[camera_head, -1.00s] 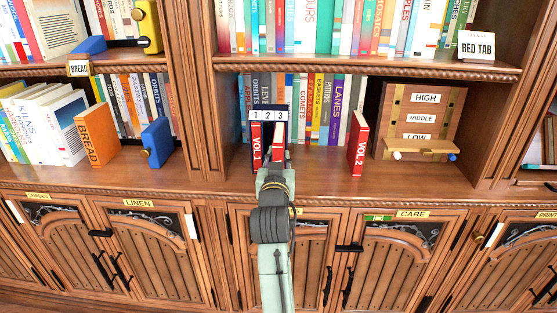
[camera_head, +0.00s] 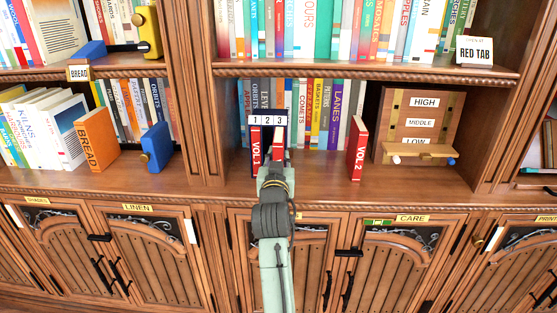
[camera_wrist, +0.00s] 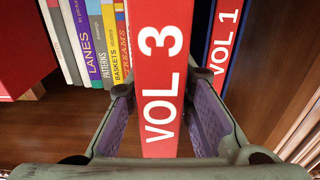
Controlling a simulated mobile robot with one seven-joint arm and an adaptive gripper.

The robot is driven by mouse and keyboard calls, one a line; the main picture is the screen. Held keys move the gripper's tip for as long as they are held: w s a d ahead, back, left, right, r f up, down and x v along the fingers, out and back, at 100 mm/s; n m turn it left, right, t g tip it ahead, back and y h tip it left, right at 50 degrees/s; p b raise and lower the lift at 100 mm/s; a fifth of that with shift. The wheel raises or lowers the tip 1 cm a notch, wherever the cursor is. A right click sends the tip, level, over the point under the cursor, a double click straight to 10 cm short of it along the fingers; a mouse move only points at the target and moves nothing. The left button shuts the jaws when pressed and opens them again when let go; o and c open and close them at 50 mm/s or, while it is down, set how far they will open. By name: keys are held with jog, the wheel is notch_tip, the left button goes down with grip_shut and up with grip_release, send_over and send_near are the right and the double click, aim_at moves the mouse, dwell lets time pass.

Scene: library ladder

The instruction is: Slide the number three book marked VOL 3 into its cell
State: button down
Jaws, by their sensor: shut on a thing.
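The red VOL 3 book (camera_wrist: 160,70) stands upright between the two fingers of my gripper (camera_wrist: 165,84) in the wrist view, its spine facing me. My gripper is shut on its sides. In the head view my gripper (camera_head: 274,168) is in front of the dark rack (camera_head: 267,119) labelled 1, 2, 3. The upper part of VOL 3 (camera_head: 278,139) shows below the 3, apparently at least partly in that cell. My arm hides its lower part, and I cannot tell how deep it sits. The red VOL 1 book (camera_head: 255,148) stands in cell 1.
The red VOL 2 book (camera_head: 357,150) stands apart on the shelf to the right. Further right is a board marked HIGH, MIDDLE, LOW (camera_head: 421,123). Several books stand behind the rack. Bare shelf (camera_head: 322,170) lies between the rack and VOL 2.

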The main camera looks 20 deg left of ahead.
jog(key=shift+x, duration=1)
jog(key=c, duration=1.3)
grip_release()
jog(key=shift+s+d, duration=0.1)
jog(key=shift+s, duration=0.1)
jog(key=v, duration=1.1)
jog(key=shift+s, duration=0.35)
jog(key=shift+c, duration=0.5)
